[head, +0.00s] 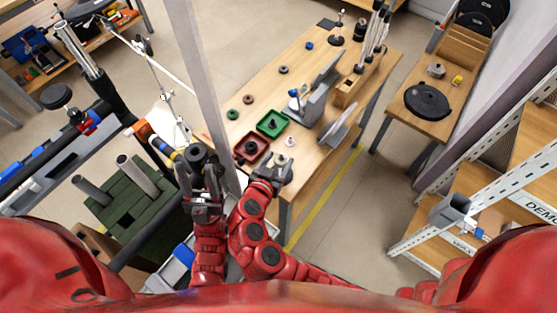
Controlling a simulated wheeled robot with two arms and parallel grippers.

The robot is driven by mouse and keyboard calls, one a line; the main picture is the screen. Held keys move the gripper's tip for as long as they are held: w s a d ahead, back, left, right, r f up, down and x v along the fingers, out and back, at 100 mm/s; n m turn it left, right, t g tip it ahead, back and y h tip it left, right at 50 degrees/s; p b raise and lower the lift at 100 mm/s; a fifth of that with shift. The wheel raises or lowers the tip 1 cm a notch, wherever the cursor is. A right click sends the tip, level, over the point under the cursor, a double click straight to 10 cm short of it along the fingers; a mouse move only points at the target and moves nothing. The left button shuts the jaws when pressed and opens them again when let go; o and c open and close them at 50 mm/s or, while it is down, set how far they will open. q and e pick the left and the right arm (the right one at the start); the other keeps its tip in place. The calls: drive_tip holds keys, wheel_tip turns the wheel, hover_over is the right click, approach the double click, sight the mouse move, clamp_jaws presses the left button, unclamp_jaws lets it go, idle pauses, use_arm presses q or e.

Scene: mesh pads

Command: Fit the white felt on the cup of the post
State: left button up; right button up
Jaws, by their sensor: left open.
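I cannot pick out the white felt for certain. A small pale round piece (290,141) lies on the wooden table, just beyond my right gripper (276,166), and is too small to identify. My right gripper is low at the table's near edge; whether its fingers hold anything is unclear. My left gripper (199,188) is open, left of the table, with its fingers just below a dark round cup-like part (198,153). I cannot tell whether that part is the cup of the post. The gripper hides what is beneath it.
A green tray (258,131) and a red tray (238,154) sit on the wooden table (320,148), with several dark and green rings nearby. A tall grey upright (205,80) stands between my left gripper and the table. A green slotted block (125,222) is at lower left.

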drive_tip(key=shift+o, duration=1.2)
drive_tip(key=shift+r, duration=0.1)
drive_tip(key=shift+r, duration=0.4)
drive_tip(key=b, duration=0.2)
approach(278, 155)
drive_tip(key=s+d+r, duration=0.2)
drive_tip(key=d, duration=0.1)
drive_tip(key=s+p, duration=0.3)
drive_tip(key=s, duration=0.5)
drive_tip(key=shift+s+d+r+p, duration=0.35)
drive_tip(key=shift+d+r+p, duration=0.05)
drive_tip(key=shift+r, duration=0.1)
